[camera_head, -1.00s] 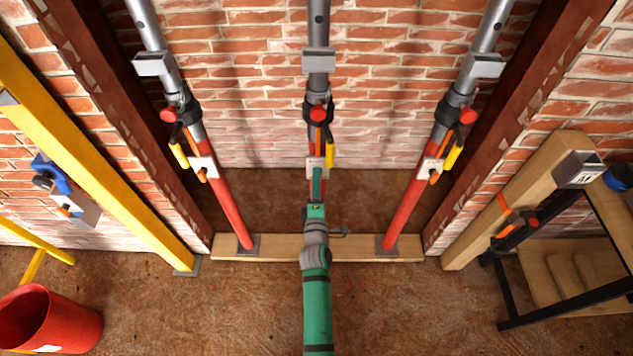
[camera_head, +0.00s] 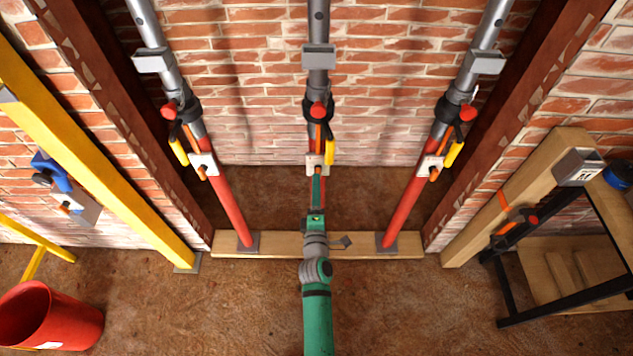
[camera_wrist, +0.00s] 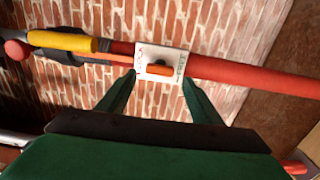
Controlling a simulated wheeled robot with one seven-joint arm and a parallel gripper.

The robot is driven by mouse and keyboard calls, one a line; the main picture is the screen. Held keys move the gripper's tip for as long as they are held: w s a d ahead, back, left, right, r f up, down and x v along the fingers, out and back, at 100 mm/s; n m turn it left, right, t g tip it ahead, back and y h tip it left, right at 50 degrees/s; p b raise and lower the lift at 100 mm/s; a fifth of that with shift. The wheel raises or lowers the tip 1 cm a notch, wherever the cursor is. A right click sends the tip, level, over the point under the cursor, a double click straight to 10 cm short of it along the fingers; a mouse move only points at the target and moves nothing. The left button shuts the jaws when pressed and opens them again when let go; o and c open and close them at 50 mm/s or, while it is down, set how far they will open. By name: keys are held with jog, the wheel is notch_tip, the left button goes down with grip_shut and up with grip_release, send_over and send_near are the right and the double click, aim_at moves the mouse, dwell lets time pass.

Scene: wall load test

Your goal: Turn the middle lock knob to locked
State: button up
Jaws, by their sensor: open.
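The middle prop (camera_head: 318,88) stands upright, grey above and red below. On it is a white plate (camera_head: 314,160) with a small orange knob (camera_wrist: 159,70). In the wrist view, the knob's bar lies roughly along the prop, sideways in the picture. Small lettering stands at the left and right ends of the plate (camera_wrist: 170,57), too small to read surely. My green gripper (camera_wrist: 158,78) is open. Its fingertips are at either side of the plate, with the knob between them in the picture. I see no contact. In the head view, my gripper (camera_head: 317,180) partly covers the plate's lower part.
Left and right props carry similar plates (camera_head: 203,164) (camera_head: 430,167). A yellow handle (camera_head: 329,152) and red ball (camera_head: 318,110) sit above the middle plate. A timber sill (camera_head: 270,245) crosses the floor. A red bucket (camera_head: 60,320) stands left, a black-framed stand (camera_head: 507,290) right.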

jog(key=s, duration=0.6)
jog(key=shift+s, duration=0.2)
jog(key=s+f+m+g, duration=0.1)
jog(key=s+m, duration=0.7)
jog(key=s, duration=1.2)
jog(key=s+r+m, duration=0.4)
jog(key=s+m, duration=0.1)
jog(key=s, duration=0.3)
jog(key=s+r+m+g, duration=0.1)
jog(key=s+r+m, duration=0.4)
jog(key=s, duration=0.3)
jog(key=shift+s+d+g, duration=0.2)
jog(key=shift+s+g, duration=0.1)
